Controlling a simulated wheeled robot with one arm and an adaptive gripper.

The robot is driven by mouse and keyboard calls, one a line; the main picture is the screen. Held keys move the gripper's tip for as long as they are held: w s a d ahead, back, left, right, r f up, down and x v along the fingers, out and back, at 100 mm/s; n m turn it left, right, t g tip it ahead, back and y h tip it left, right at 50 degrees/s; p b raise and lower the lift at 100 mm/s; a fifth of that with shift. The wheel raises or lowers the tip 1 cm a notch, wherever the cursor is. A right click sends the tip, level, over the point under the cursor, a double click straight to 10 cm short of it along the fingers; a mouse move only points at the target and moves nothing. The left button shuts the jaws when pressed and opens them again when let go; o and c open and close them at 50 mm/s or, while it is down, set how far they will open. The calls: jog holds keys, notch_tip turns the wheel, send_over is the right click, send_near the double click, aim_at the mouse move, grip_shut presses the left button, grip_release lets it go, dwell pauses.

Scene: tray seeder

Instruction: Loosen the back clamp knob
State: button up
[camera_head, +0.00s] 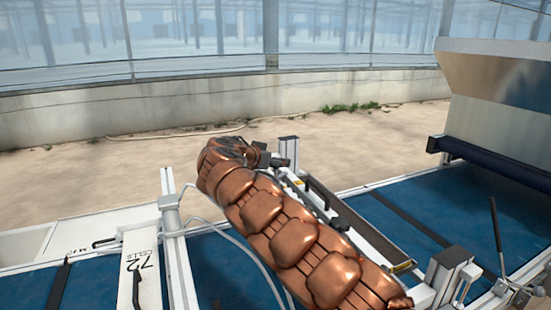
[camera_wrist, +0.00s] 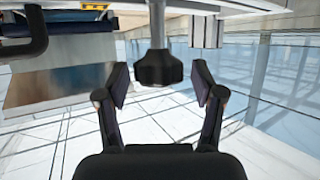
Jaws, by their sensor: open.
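My gripper (camera_wrist: 160,76) is open, with one dark finger on each side of the knob and a visible gap on both sides. The fingers do not appear to touch it. In the head view my copper-coloured arm reaches to the back of the frame, and my gripper (camera_head: 268,159) is small and dark beside a white post. The knob cannot be told apart from the gripper there.
A white upright post (camera_head: 289,152) stands right of my gripper. A long rail with a black handle (camera_head: 325,194) runs along my arm's right side. A metal hopper (camera_head: 497,90) stands at the right above blue belts (camera_head: 420,200).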

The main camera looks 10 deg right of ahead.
jog(key=c, duration=1.2)
jog(key=shift+o, duration=0.2)
